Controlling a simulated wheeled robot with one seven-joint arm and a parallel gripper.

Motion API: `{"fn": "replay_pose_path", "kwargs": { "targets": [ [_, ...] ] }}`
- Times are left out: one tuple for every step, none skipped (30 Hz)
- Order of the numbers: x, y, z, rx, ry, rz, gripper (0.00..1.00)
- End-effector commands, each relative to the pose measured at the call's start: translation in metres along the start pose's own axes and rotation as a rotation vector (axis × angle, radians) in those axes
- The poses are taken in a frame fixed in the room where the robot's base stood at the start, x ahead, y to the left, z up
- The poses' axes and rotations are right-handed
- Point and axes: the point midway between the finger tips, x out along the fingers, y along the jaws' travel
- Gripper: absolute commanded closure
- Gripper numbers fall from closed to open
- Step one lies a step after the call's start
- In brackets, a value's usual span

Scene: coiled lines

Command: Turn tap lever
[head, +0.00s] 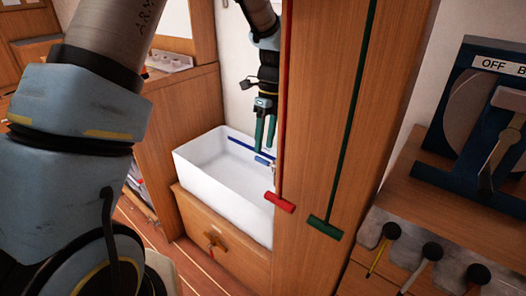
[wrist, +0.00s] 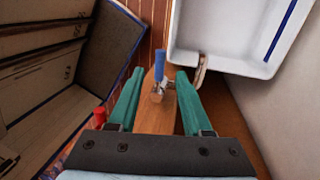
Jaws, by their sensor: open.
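The tap's blue lever (wrist: 160,66) stands between the tips of my open fingers in the wrist view, on a small metal tap body (wrist: 158,90). A brownish spout (wrist: 201,72) shows beside the right fingertip, by the sink's edge. My gripper (wrist: 160,76) has two green fingers spread apart, with a gap on each side of the lever; contact is not visible. In the head view my gripper (head: 264,146) points down above the blue lever (head: 263,160). The wooden panel hides part of the tap there.
A white sink (head: 190,165) stands on a wooden drawer cabinet (head: 230,262). A tall wooden panel (head: 320,110) stands close right of my gripper, with a red T-handle (head: 280,202) and a green T-handle (head: 325,228). A switch box (head: 480,120) is at far right.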

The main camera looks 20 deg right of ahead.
Motion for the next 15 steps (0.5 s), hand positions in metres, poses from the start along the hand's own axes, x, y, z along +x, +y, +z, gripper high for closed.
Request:
{"fn": "replay_pose_path", "kwargs": {
  "targets": [
    [0.008,0.001,0.0,0.0,0.0,0.003,0.51],
    [0.013,0.001,0.0,0.0,0.0,0.003,0.51],
    [0.018,0.001,0.0,0.0,0.001,0.003,0.51],
    [0.022,0.001,0.0,0.0,0.001,0.003,0.51],
    [0.025,0.0,0.0,0.0,0.0,0.001,0.51],
    [0.028,0.0,0.0,0.0,0.0,0.0,0.51],
    [0.03,0.0,0.0,0.0,0.0,0.0,0.51],
    [0.032,0.0,0.0,0.0,0.0,0.0,0.51],
    [0.034,0.0,0.0,0.0,0.0,0.0,0.51],
    [0.035,0.0,0.0,-0.001,0.0,-0.001,0.51],
    [0.036,0.0,0.0,-0.001,0.0,-0.001,0.51],
    [0.036,0.0,0.0,-0.001,0.0,-0.001,0.51],
    [0.036,0.0,0.0,-0.001,0.0,-0.001,0.51],
    [0.036,0.0,0.0,-0.001,0.0,-0.001,0.51],
    [0.036,0.0,0.0,-0.001,0.0,-0.002,0.51]
  ]
}}
